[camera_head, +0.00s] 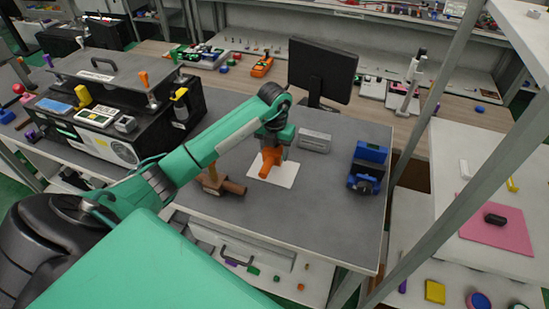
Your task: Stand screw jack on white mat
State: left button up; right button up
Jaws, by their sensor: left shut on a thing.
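The orange screw jack (267,164) is held in my left gripper (271,148), which is shut on its upper part. The jack looks slightly tilted. It shows over the left part of the white mat (286,176), which lies flat on the grey bench top. I cannot tell if its foot touches the mat. The fingertips are small and partly hidden by the wrist. My right gripper is not in view.
A brown wooden mallet-like thing (222,184) lies just left of the mat. A grey block (315,141) is behind it to the right. A blue vise-like device (368,168) and a black monitor (322,72) stand farther right and back. Bench in front of the mat is clear.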

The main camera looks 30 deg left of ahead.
aim_at(275, 158)
pick_arm(q)
notch_tip(275, 158, down, 3)
jog(key=shift+f+p, duration=0.15)
jog(key=shift+p, duration=0.25)
jog(key=shift+f, duration=0.35)
jog(key=shift+f, duration=0.1)
jog(key=shift+f, duration=0.1)
jog(key=o, duration=1.2)
jog(key=shift+c, duration=0.2)
